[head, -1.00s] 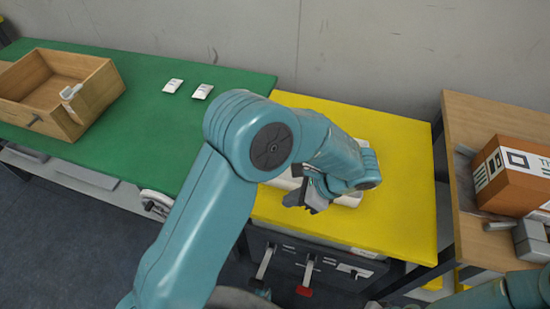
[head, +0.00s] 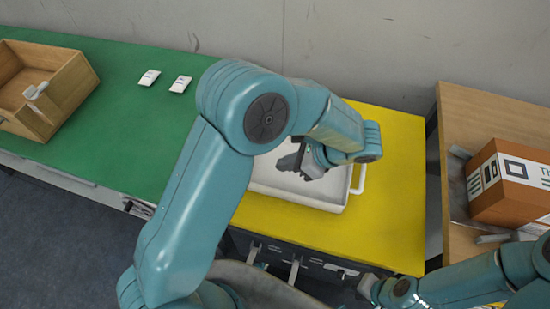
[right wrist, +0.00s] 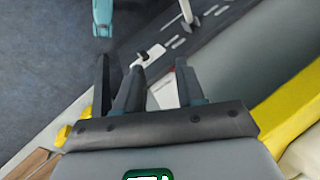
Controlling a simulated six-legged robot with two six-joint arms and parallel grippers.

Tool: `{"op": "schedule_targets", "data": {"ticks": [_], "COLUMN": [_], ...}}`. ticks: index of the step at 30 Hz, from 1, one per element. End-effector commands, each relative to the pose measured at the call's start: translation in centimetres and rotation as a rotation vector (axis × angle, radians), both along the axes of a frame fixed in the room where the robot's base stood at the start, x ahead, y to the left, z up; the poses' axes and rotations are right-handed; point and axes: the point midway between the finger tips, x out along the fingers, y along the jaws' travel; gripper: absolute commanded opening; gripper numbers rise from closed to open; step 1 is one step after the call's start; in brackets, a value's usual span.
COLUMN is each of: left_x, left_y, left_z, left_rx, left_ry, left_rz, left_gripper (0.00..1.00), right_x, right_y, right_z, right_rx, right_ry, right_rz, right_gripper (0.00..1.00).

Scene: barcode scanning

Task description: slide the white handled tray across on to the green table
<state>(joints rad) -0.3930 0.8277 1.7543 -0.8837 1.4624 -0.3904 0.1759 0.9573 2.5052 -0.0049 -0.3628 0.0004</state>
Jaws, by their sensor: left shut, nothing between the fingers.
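The white handled tray (head: 325,202) lies on the yellow table (head: 390,220), near its middle. Its right handle (head: 361,178) shows; its left part is hidden behind my left arm. My left gripper (head: 297,163) is over the tray, shut and empty; whether it touches the tray I cannot tell. The green table (head: 135,125) adjoins the yellow one on the left. My right gripper (head: 368,290) is low, in front of the yellow table. In the right wrist view its fingers (right wrist: 160,90) stand apart with nothing seen between them.
On the green table are a wooden box (head: 50,110) and two small white packets (head: 165,80). A wooden table (head: 470,110) at right holds an orange carton (head: 505,185) and a grey device (head: 535,230). A wall stands behind. The green table's middle is clear.

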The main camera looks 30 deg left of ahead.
Motion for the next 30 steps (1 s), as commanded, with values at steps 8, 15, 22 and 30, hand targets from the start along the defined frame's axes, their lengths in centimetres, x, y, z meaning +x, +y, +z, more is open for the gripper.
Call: {"op": "schedule_targets", "data": {"ticks": [8,15,22,30], "left_x": [-1.3,-1.9,-2.0,-2.0], "left_y": [4.1,7.6,9.4,9.6], "left_z": [-4.3,-5.9,-5.9,-6.0], "left_rx": [0.0,-0.001,-0.001,-0.001], "left_ry": [0.006,0.002,0.001,0.001], "left_rz": [0.002,0.004,0.001,0.0], "left_gripper": [0.0,0.0,0.0,0.0], "right_x": [0.0,0.0,0.0,0.0], "right_y": [0.0,0.0,0.0,0.0], "right_z": [-0.2,0.2,0.4,0.4], "right_rx": [0.0,0.0,0.0,0.0], "right_ry": [-0.001,0.0,0.0,-0.001], "right_rz": [0.0,0.0,0.0,0.0], "right_gripper": [0.38,0.38,0.38,0.38]}}
